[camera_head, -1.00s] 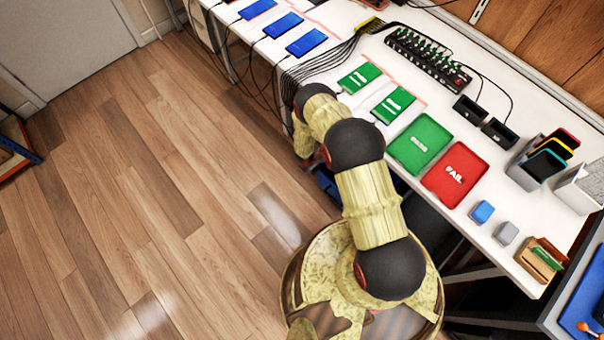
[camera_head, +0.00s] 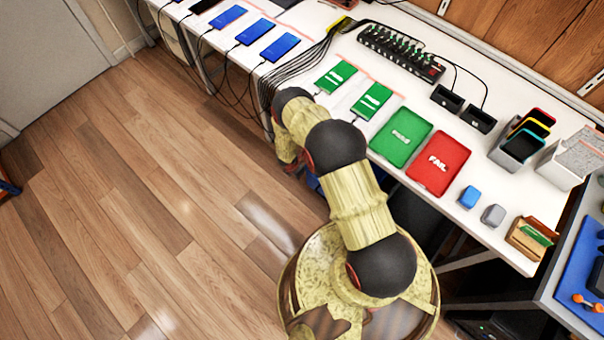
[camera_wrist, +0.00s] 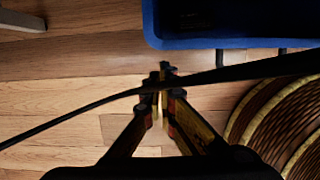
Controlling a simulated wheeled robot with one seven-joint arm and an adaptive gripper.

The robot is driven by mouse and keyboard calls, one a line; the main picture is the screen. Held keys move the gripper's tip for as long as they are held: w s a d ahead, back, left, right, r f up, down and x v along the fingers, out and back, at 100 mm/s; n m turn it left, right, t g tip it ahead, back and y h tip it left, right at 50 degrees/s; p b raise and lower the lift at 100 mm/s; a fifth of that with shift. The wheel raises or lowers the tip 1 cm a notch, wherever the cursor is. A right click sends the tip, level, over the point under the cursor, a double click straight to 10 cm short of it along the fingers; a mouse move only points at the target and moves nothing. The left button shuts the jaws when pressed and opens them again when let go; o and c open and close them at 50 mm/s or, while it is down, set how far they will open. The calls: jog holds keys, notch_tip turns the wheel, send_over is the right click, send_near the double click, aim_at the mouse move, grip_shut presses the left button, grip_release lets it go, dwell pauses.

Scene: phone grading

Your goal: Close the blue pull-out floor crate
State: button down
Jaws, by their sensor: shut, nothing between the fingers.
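The blue crate (camera_wrist: 190,43) shows at the top right of the wrist view, with its near blue wall and rim and a dark inside. In the head view only a small blue patch of it (camera_head: 313,181) shows beside my arm, under the table edge; the rest is hidden. My gripper (camera_wrist: 160,75) is shut and empty over the wood floor. Its fingertips are just below and left of the crate's near wall in the wrist view; I cannot tell whether they touch it.
A black cable (camera_wrist: 100,101) crosses the wrist view in front of my gripper. The white table (camera_head: 455,222) stands above the crate, with phones, a green tray (camera_head: 401,137) and a red tray (camera_head: 440,163). Wood floor (camera_head: 130,200) to the left is clear.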

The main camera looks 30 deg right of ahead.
jog(key=a+p+v, duration=0.1)
jog(key=p+v, duration=0.3)
jog(key=v, duration=0.6)
jog(key=shift+s+a, duration=0.35)
jog(key=shift+s, duration=0.05)
jog(key=shift+f, duration=0.1)
jog(key=s+d+r+m+g+h, duration=0.2)
jog(key=s+d+m, duration=0.25)
jog(key=s, duration=0.25)
jog(key=s+a+r+m+g+y, duration=0.15)
jog(key=r+m, duration=0.45)
jog(key=r, duration=1.3)
jog(key=s+r+m+h, duration=0.1)
jog(key=s+r+m, duration=0.4)
jog(key=r, duration=1.3)
jog(key=s+a+r+m+t+y, duration=0.1)
jog(key=s+a+r+m+t, duration=0.1)
jog(key=r, duration=0.9)
jog(key=s+a+r+m+t+y, duration=0.1)
jog(key=s+r, duration=0.4)
jog(key=r, duration=0.6)
jog(key=s+a+r+m+t+y, duration=0.2)
jog(key=s+a+r+m+t, duration=0.1)
jog(key=r, duration=0.8)
jog(key=shift+s+a+m+t, duration=0.3)
jog(key=shift+s+m+t, duration=0.3)
jog(key=shift+t, duration=0.45)
